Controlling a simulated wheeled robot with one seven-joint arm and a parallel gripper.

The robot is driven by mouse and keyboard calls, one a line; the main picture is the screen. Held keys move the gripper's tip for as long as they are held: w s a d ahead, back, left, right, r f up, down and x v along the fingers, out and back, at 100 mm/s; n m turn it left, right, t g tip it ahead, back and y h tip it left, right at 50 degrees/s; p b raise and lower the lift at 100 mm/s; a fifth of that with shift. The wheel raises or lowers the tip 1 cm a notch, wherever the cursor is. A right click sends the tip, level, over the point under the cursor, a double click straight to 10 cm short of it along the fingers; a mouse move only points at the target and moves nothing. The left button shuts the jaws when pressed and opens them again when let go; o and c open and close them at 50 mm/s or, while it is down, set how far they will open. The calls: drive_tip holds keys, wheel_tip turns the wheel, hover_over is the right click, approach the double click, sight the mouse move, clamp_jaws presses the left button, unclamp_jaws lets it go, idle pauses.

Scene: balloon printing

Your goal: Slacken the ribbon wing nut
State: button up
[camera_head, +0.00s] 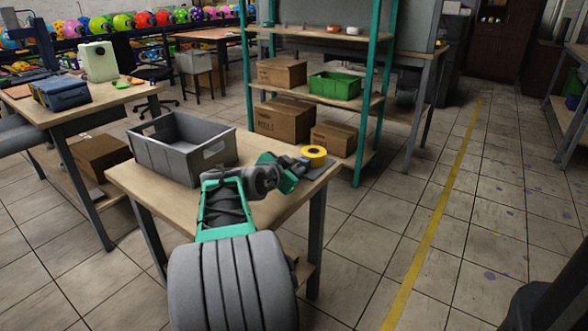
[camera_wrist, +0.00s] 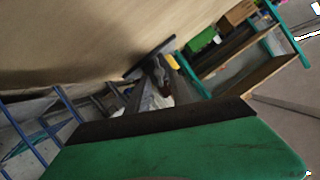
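A yellow roll (camera_head: 314,152), perhaps the ribbon, sits on a dark plate (camera_head: 322,169) at the right corner of the small wooden table (camera_head: 130,180). No wing nut can be made out. My gripper (camera_head: 298,164) is over the table, right beside the roll at its left; I cannot tell whether they touch. Its fingers are too small to read. In the wrist view, a bit of yellow (camera_wrist: 172,62) shows beside a dark grey part (camera_wrist: 156,72) and a thin dark plate (camera_wrist: 150,58). A green, black-edged part of mine fills the bottom.
A grey crate (camera_head: 170,165) stands on the table left of my arm. A shelf with teal posts (camera_head: 372,95) stands behind, holding cardboard boxes (camera_head: 282,120) and a green bin (camera_head: 335,86). Tiled floor with a yellow line (camera_head: 440,205) is clear at the right.

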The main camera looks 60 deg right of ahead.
clamp_jaws()
idle(0.3)
drive_tip(key=shift+w+a+r+p, duration=0.1)
drive_tip(key=shift+r+p, duration=0.05)
drive_tip(key=shift+p, duration=0.15)
drive_tip(key=n+p, duration=0.1)
drive_tip(key=n+g+p, duration=0.1)
drive_tip(key=shift+w+r+p, duration=0.2)
drive_tip(key=shift+w+p, duration=0.05)
drive_tip(key=shift+p, duration=0.05)
drive_tip(key=n+g+p, duration=0.1)
drive_tip(key=p, duration=0.1)
drive_tip(key=w+n+g+p, duration=0.1)
drive_tip(key=n+p, duration=0.1)
drive_tip(key=p, duration=0.1)
drive_tip(key=shift+n+g+y, duration=0.3)
drive_tip(key=shift+g, duration=0.1)
drive_tip(key=n+g+p, duration=0.1)
drive_tip(key=n+p, duration=0.1)
drive_tip(key=p, duration=0.1)
drive_tip(key=shift+w+d+f+g, duration=0.15)
drive_tip(key=shift+w+d+g, duration=0.05)
drive_tip(key=shift+g, duration=0.2)
drive_tip(key=shift+w+f+n+g+p, duration=0.15)
drive_tip(key=shift+n+g+p, duration=0.25)
drive_tip(key=shift+n+p, duration=0.3)
drive_tip(key=shift+w+f+n+g+p, duration=0.1)
drive_tip(key=shift+n+g+p, duration=0.4)
drive_tip(key=shift+n, duration=0.3)
drive_tip(key=shift+d, duration=0.1)
